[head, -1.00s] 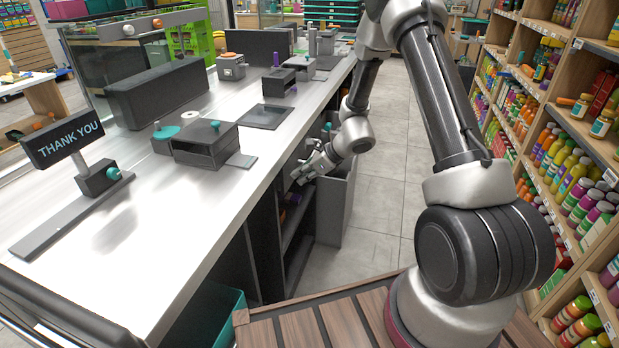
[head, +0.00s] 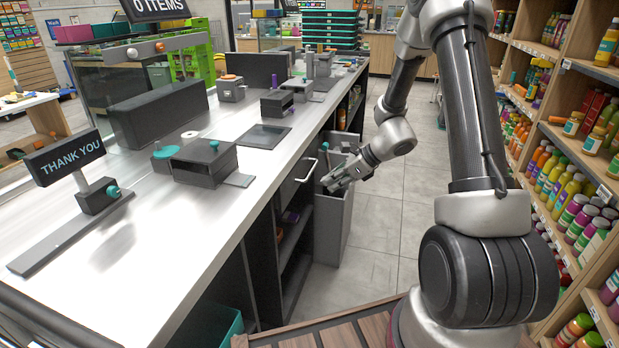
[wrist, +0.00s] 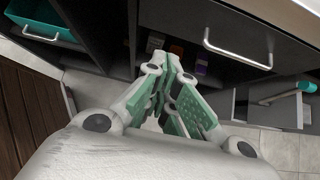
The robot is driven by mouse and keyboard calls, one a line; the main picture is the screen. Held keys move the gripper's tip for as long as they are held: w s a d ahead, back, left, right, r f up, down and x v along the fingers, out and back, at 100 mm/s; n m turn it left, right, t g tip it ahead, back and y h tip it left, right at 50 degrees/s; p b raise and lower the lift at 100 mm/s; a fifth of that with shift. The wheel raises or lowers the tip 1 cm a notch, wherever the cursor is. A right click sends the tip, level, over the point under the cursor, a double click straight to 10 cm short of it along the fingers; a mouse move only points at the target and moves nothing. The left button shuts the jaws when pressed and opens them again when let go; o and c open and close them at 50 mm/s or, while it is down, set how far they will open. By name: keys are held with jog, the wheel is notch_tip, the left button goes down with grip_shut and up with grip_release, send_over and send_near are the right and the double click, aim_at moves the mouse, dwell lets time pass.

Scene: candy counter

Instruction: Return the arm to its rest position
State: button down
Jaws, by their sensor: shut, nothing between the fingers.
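My gripper (head: 334,182) is in the aisle, to the right of the counter's edge, over the grey bin in the head view. In the wrist view my gripper (wrist: 172,72) points toward the counter's dark front, and its green-padded fingers are together with nothing between them. My arm comes down from the upper right of the head view, bent at its joints.
The metal counter (head: 235,222) runs along the left, with a drawer handle (wrist: 238,54) and open shelves below. A grey bin (head: 335,225) stands beside it. Stocked shelves (head: 575,150) line the right. The tiled aisle floor (head: 390,215) is clear.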

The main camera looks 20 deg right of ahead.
jog(key=s+d+r+n+g, duration=0.1)
jog(key=s+r+n+g, duration=0.1)
jog(key=s+n, duration=0.45)
jog(key=s+d+r+n+g, duration=0.1)
jog(key=s+r+n+g, duration=0.15)
jog(key=s+n, duration=0.35)
jog(key=s+d+r+n+t+h, duration=0.2)
jog(key=s+r+n, duration=0.4)
jog(key=s+r, duration=0.3)
jog(key=s+d+r+n+t+h, duration=0.2)
jog(key=s+r+n+h, duration=0.3)
jog(key=s+r, duration=0.5)
jog(key=shift+d+r+n, duration=0.65)
jog(key=shift+r, duration=0.3)
